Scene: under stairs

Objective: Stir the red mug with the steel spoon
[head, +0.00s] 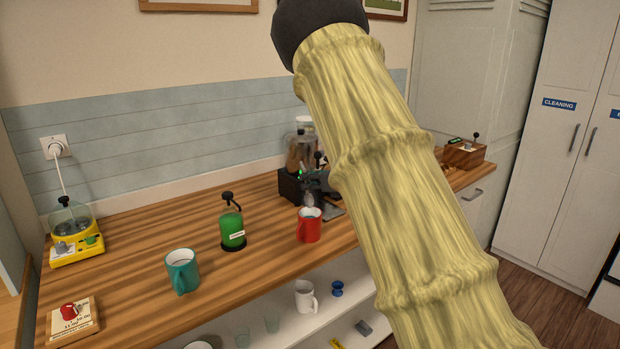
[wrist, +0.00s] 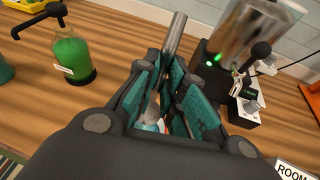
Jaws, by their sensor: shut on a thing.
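The red mug (head: 309,228) stands upright near the front edge of the wooden counter. My gripper (head: 314,184) is just above and behind it, partly hidden by my arm. In the wrist view my gripper (wrist: 170,95) has its teal pads shut on the steel spoon, whose handle (wrist: 175,36) sticks out past the fingers. A grey bit, likely the spoon's lower end, shows at the mug's mouth in the head view; I cannot tell how deep it sits. Small pale and red patches show between the fingers in the wrist view.
A green soap-like dispenser (head: 232,228) and a teal mug (head: 182,270) stand left of the red mug. A dark machine with a clear hopper (head: 301,152) stands close behind. A yellow appliance (head: 75,238) and a dial board (head: 70,322) are far left. Counter between is clear.

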